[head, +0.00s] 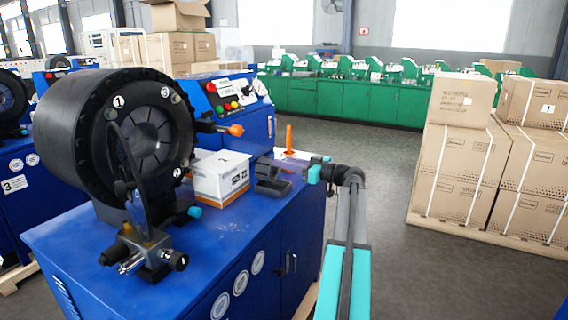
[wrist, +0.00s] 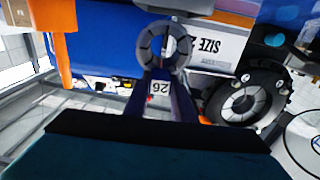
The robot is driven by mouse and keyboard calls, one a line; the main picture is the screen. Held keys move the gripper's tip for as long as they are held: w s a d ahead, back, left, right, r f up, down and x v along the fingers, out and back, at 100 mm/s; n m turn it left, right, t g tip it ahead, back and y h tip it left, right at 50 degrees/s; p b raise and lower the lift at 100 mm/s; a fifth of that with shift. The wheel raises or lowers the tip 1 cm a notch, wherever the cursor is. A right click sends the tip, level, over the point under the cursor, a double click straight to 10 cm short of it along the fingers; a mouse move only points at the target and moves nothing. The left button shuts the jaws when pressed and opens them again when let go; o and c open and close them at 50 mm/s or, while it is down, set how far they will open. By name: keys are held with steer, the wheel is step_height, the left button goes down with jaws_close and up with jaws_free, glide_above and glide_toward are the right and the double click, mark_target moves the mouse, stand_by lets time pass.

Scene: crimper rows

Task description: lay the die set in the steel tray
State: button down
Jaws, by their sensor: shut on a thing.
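My gripper (head: 292,170) reaches in from the right over the blue bench top. It is shut on the die set, a dark grey segmented ring with a hole in its middle (wrist: 163,45). In the wrist view the ring sits at the tips of my gripper (wrist: 160,78), and a white label reading 26 shows between the fingers. In the head view the die set (head: 270,180) is a dark shape just right of the white box. I cannot tell whether it touches the bench. I cannot make out the steel tray clearly in either view.
A white box (head: 220,177) marked SIZE stands left of the die set. The big black crimping head (head: 118,135) is farther left. An upright orange handle (head: 289,138) stands behind my gripper. Stacked cartons (head: 455,170) are on the right, with open floor between.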

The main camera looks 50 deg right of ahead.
steer(key=shift+f+b, duration=1.15)
steer(key=shift+b, duration=0.25)
stand_by(0.7)
steer(key=c, duration=1.5)
jaws_free()
steer(key=shift+o, duration=0.5)
steer(key=shift+f, duration=0.3)
steer(key=v, duration=1.4)
steer(key=shift+r, duration=0.2)
